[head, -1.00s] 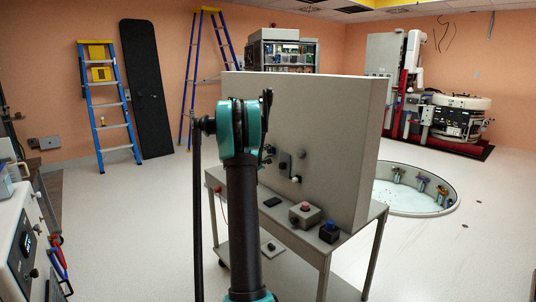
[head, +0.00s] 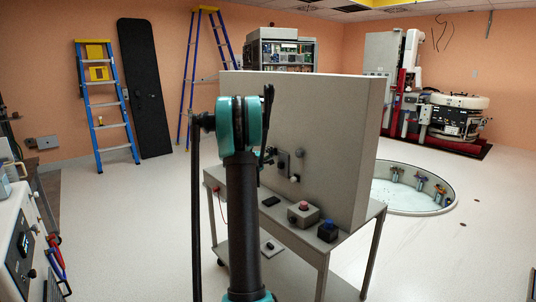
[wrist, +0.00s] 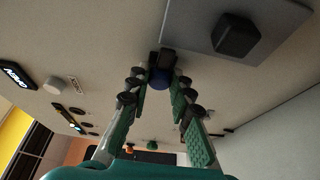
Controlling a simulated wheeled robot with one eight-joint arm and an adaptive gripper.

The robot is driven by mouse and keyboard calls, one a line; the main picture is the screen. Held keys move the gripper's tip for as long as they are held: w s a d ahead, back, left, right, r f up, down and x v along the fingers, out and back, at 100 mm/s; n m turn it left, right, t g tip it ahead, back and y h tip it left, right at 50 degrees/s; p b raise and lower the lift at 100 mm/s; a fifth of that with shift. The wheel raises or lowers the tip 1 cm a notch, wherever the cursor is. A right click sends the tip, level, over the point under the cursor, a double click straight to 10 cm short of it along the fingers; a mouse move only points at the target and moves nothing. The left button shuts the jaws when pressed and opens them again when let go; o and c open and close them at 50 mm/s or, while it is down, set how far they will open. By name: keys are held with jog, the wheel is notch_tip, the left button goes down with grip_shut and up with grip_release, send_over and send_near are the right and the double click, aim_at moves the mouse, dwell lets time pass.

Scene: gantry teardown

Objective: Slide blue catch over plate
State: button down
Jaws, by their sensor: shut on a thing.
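The blue catch (wrist: 160,80) is a small round blue piece, seen in the wrist view between my fingertips. My gripper (wrist: 159,76) is shut on it, its teal-padded fingers closing from both sides. A dark part sits just beyond the catch. The grey plate (wrist: 212,24) lies flat on the panel, to the right of the fingertips, with a dark block (wrist: 238,36) on it. The catch appears beside the plate; whether it overlaps the edge I cannot tell. In the head view my arm mostly hides the gripper, close to the upright panel (head: 325,140).
The panel stands on a grey bench (head: 340,245). A box with a red button (head: 303,213) and a dark box with a blue top (head: 327,231) sit on the bench before it. A white knob (wrist: 53,85) stands out from the panel. A round floor pit (head: 410,190) lies right.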

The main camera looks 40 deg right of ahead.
jog(key=c, duration=1.3)
grip_release()
jog(key=shift+s, duration=0.15)
jog(key=shift+a, duration=0.1)
jog(key=v, duration=1.2)
